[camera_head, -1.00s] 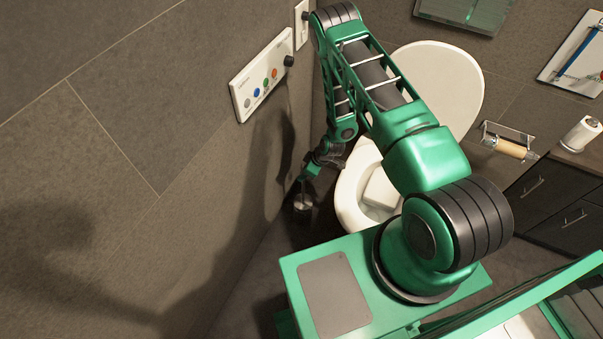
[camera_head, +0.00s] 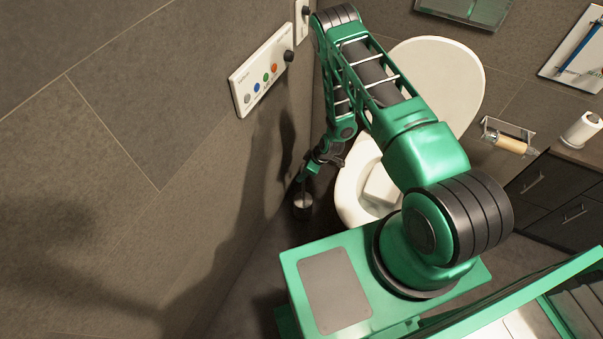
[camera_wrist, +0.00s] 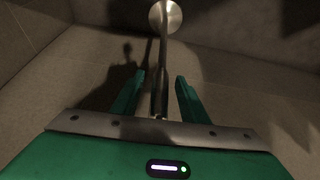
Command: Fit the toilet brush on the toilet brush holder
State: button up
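The toilet brush shows in the wrist view as a thin metal handle (camera_wrist: 162,65) running up from between my fingers to a round metal disc (camera_wrist: 165,16). My gripper (camera_wrist: 160,84) is open, with a finger on each side of the handle and visible gaps to it. In the head view my gripper (camera_head: 308,172) is low by the wall, just above the toilet brush holder (camera_head: 302,206), a small metal cylinder on the floor. The brush head is not visible. The handle appears to meet the disc, but I cannot tell how deeply the brush sits.
The toilet (camera_head: 352,190) with its raised lid (camera_head: 440,85) stands close to the right of the holder. The tiled wall (camera_head: 180,210) is close on the left, with a button panel (camera_head: 262,75). A paper roll (camera_head: 512,145) and dark cabinet (camera_head: 555,195) are farther right.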

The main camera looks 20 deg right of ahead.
jog(key=shift+r, duration=0.15)
jog(key=v, duration=1)
jog(key=shift+r, duration=0.25)
jog(key=shift+d, duration=0.1)
dwell(0.5)
